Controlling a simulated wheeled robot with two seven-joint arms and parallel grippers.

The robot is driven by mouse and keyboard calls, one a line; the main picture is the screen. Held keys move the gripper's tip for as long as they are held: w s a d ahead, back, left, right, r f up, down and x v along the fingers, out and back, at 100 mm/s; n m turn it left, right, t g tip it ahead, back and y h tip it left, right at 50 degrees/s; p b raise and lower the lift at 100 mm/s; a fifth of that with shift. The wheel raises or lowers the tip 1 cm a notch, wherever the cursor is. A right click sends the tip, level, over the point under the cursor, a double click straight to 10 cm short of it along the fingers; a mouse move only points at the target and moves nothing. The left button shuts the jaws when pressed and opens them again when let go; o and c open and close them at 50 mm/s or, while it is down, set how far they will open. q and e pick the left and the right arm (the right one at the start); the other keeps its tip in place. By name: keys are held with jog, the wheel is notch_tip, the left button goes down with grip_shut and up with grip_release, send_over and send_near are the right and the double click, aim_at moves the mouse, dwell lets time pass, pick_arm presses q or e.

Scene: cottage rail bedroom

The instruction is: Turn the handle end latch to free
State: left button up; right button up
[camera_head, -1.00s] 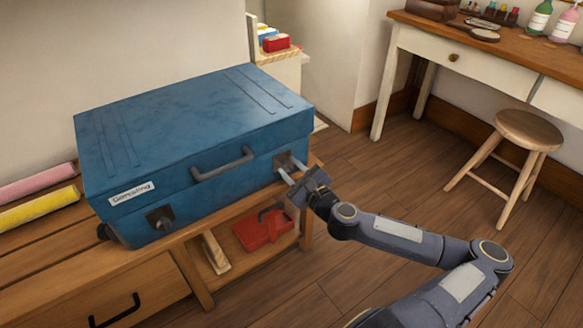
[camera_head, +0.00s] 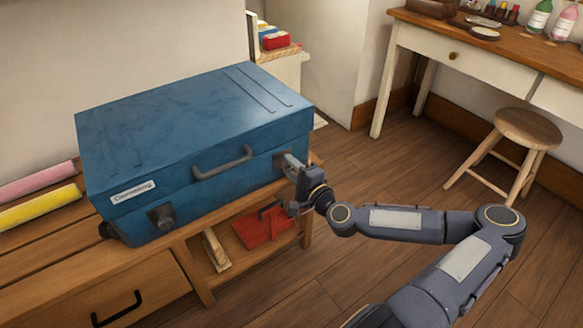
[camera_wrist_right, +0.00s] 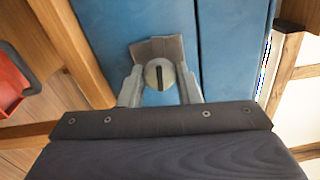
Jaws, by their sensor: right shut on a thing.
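A blue suitcase (camera_head: 190,130) lies flat on a wooden bench, lid shut. Its grey handle (camera_head: 223,163) is on the front side, with one dark latch (camera_head: 161,219) to the left of it and another to the right. My right gripper (camera_head: 289,168) is at the right latch and mostly covers it in the head view. In the right wrist view, the latch (camera_wrist_right: 159,74) is a round knob with a dark slot below a grey-brown plate (camera_wrist_right: 157,47). The right gripper's fingers (camera_wrist_right: 160,88) are shut on its two sides. My left gripper is out of view.
A red item (camera_head: 262,228) sits on the shelf below the bench top (camera_head: 200,238), under my right gripper. Pink and yellow rolls (camera_head: 38,205) lie left of the suitcase. A stool (camera_head: 525,130) and a desk stand at the right. The floor between is clear.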

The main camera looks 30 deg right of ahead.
jog(key=shift+n, duration=0.7)
jog(key=o, duration=1)
jog(key=shift+c, duration=0.2)
jog(key=s+p, duration=0.1)
jog(key=s, duration=0.6)
jog(key=shift+s+d, duration=0.3)
jog(key=shift+s, duration=0.1)
